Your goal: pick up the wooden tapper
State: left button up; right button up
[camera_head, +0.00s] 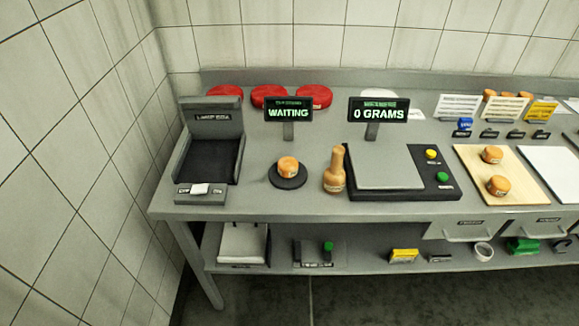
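The wooden tapper (335,171) stands upright on the grey steel table (240,203). It is light brown, with a wide rounded base and a narrower top. It stands between a small orange cheese wheel (288,166) on a round black stand (288,181) to its left and the scale (385,167) to its right, close to the scale's left edge. Neither of my grippers shows in the head view.
A black labelled device (209,150) stands at the table's left end. Displays reading WAITING (289,110) and 0 GRAMS (379,110) stand behind the tapper. Red wheels (269,96) line the back. A wooden board (476,186) holds two cheeses. The table in front of the tapper is bare.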

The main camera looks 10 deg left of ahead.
aim_at(334, 180)
jog(key=k+j+u, duration=0.2)
jog(key=u, duration=0.2)
jog(key=k+j+u, duration=0.15)
jog(key=j+u, duration=0.25)
